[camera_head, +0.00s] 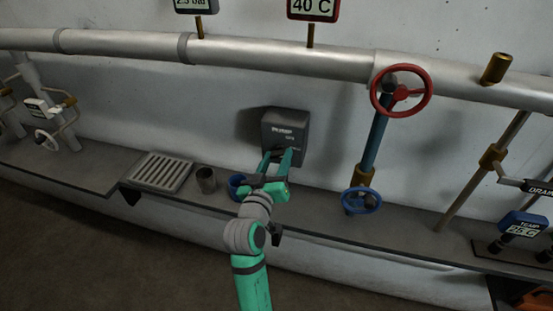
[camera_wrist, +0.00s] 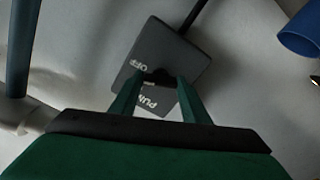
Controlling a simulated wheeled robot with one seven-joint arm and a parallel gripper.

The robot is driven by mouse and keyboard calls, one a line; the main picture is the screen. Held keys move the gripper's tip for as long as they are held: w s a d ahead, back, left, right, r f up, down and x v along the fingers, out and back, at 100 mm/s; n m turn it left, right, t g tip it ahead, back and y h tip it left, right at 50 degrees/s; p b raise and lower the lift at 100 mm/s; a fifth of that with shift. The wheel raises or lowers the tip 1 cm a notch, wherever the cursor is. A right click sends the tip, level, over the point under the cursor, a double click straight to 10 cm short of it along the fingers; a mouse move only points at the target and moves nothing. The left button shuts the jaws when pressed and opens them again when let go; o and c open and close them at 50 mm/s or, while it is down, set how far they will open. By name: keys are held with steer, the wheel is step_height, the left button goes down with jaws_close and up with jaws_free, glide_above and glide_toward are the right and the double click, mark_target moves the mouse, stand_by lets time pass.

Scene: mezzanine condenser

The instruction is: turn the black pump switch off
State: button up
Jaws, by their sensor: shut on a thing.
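The dark grey pump switch box (camera_head: 296,132) is fixed to the wall above the shelf, near the middle of the head view. In the wrist view the box (camera_wrist: 188,62) is tilted and shows an OFF mark and part of the word PUMP upside down. My gripper (camera_head: 279,154) reaches the lower front of the box. In the wrist view my gripper (camera_wrist: 160,82) has a finger on each side of the black switch (camera_wrist: 160,76) and is shut on it. The switch is mostly hidden between the fingers, so I cannot tell its position.
A blue cup (camera_head: 236,186) and a grey cup (camera_head: 206,180) stand left of my gripper, beside a slotted drain grate (camera_head: 158,171). Right of the box are a red handwheel (camera_head: 428,92) and a blue handwheel (camera_head: 375,199) on a blue pipe. A large pipe (camera_head: 270,55) runs above.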

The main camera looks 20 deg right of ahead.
steer(key=shift+w+r+m, duration=0.1)
steer(key=shift+m, duration=0.8)
steer(key=shift+a+m, duration=0.3)
steer(key=shift+m, duration=1)
steer(key=shift+d, duration=0.1)
steer(key=shift+d+m, duration=0.1)
steer(key=shift+m, duration=0.3)
steer(key=o, duration=1)
steer(key=shift+o, duration=0.2)
